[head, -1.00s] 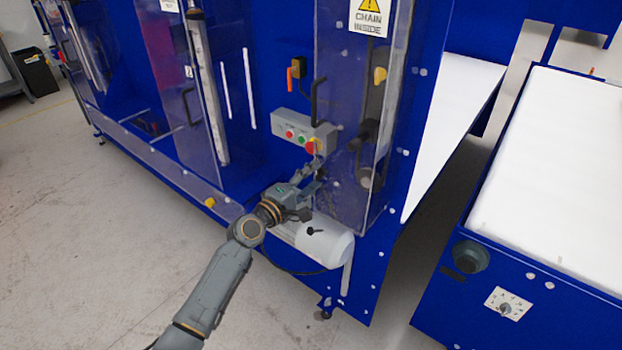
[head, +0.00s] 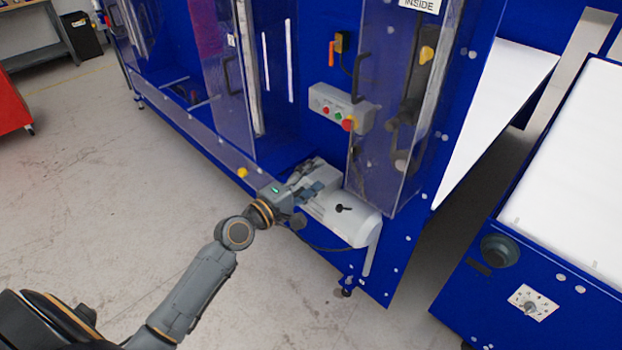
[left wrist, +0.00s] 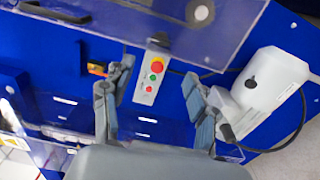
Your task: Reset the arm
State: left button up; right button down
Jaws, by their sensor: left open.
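My left gripper (head: 308,188) is open and empty in the head view, in front of the blue machine and just beside the white motor housing (head: 352,218). The left wrist view shows its two fingers (left wrist: 158,105) spread wide. The grey control box (head: 340,108) with red, green and larger red-and-yellow buttons is above the gripper in the head view. In the left wrist view the control box (left wrist: 152,76) lies between the fingers, some distance beyond them. I see no contact with the buttons. My right gripper is not in view.
The blue machine frame (head: 300,143) has clear door panels with black handles. A second blue machine with a white bed (head: 585,180) stands at right. A red cabinet (head: 10,105) and a dark bin (head: 82,35) are at the far left. The concrete floor (head: 110,210) at left is open.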

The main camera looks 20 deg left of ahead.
pick_arm(q)
jog(key=shift+s+a, duration=0.15)
jog(key=shift+s, duration=0.35)
jog(key=s+a+f+m+g+y, duration=0.1)
jog(key=s+f+g+y, duration=0.1)
jog(key=f, duration=1)
jog(key=s+a+f+m+g+y, duration=0.1)
jog(key=s+f+m+g, duration=0.1)
jog(key=f, duration=1)
jog(key=s+f+m+g+y+b, duration=0.1)
jog(key=s+f+m+g, duration=0.1)
jog(key=s+f, duration=0.45)
jog(key=s+f+m+g+y, duration=0.1)
jog(key=s+f+g, duration=0.15)
jog(key=f, duration=0.75)
jog(key=s+d+f+m+g, duration=0.1)
jog(key=s+f, duration=0.5)
jog(key=s, duration=0.6)
jog(key=s+d+f+m+g, duration=0.1)
jog(key=s+f+m+g, duration=0.3)
jog(key=s, duration=0.7)
jog(key=s+d+f+m+g+y, duration=0.1)
jog(key=s+f+m+g, duration=0.1)
jog(key=s+f+m, duration=0.3)
jog(key=s+f+b, duration=0.1)
jog(key=s+f, duration=0.3)
jog(key=s, duration=0.3)
jog(key=shift+s+m, duration=0.35)
jog(key=shift+m, duration=0.05)
